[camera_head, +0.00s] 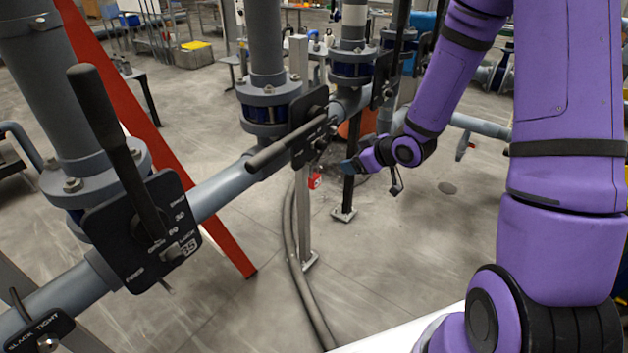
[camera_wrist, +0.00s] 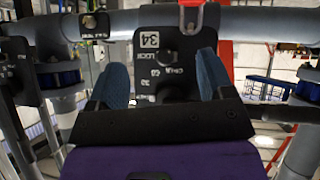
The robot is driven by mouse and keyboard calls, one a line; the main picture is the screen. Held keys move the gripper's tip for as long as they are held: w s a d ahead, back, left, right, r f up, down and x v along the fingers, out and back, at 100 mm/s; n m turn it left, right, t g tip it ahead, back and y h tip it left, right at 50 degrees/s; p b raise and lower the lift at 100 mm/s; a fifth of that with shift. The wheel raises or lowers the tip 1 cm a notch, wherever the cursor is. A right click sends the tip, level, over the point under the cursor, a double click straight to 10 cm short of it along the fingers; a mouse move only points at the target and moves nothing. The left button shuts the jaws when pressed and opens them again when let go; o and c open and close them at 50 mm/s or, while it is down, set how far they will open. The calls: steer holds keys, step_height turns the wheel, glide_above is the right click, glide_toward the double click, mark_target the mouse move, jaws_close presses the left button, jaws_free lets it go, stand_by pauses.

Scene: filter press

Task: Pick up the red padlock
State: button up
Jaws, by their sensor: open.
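The small red padlock (camera_head: 315,182) hangs below the black valve plate (camera_head: 309,130) of the middle valve in the head view. In the wrist view the padlock (camera_wrist: 190,4) is at the top edge, mostly cut off, with its grey shackle at the plate marked 34 (camera_wrist: 150,68). My gripper (camera_head: 348,166) is to the right of the padlock in the head view, apart from it. In the wrist view my gripper's two blue fingers (camera_wrist: 163,72) are spread open with nothing between them, and the plate shows behind them.
A long dark valve handle (camera_head: 285,145) sticks out left of the plate. A grey horizontal pipe (camera_head: 225,187) and a metal post (camera_head: 304,215) stand close by. Another valve plate, marked 35 (camera_head: 140,230), is at the near left.

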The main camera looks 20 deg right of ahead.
mark_target(316, 176)
steer(key=w+a+f+y, duration=0.1)
steer(key=f, duration=0.1)
steer(key=w+a+f+y, duration=0.1)
steer(key=a+f, duration=0.1)
steer(key=f, duration=0.1)
steer(key=w+a+f+t+y, duration=0.1)
steer(key=a+f, duration=0.1)
steer(key=f, duration=0.1)
steer(key=shift+w+a, duration=0.1)
steer(key=shift+w, duration=0.05)
steer(key=shift+a+r+x, duration=0.15)
steer(key=shift+r+x, duration=0.05)
steer(key=shift+x, duration=1.15)
steer(key=shift+a+r+x, duration=0.1)
steer(key=shift+r+x, duration=0.1)
steer(key=shift+x, duration=1.15)
steer(key=c, duration=1)
steer(key=shift+c, duration=0.2)
steer(key=shift+r, duration=0.15)
